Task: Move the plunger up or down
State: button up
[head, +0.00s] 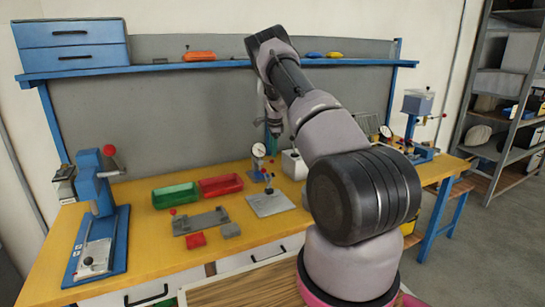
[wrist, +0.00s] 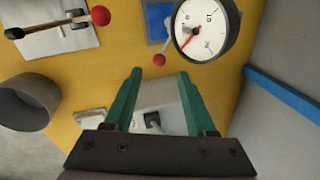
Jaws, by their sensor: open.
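My gripper (head: 275,128) hangs over the yellow bench, its lower end partly shown beside my arm in the head view. In the wrist view its two green fingers (wrist: 160,84) are apart. A pale box (wrist: 160,95) shows between and below them, with a small dark-stemmed part (wrist: 152,120) on it. This looks like the white box (head: 294,164) partly behind my arm in the head view. I cannot tell whether the stemmed part is the plunger, or whether the fingers touch it. No other part is clearly a plunger.
A dial gauge (wrist: 206,27) with a red knob (wrist: 158,60) stands close to the fingers. A clamp with a red ball (wrist: 100,15) is on a metal plate (head: 270,205). Green (head: 175,195) and red (head: 221,185) bins and a blue press (head: 95,185) are left.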

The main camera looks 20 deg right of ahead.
notch_tip(320, 180, up, 6)
jog(key=s, duration=0.1)
jog(key=shift+a, duration=0.1)
dwell(0.4)
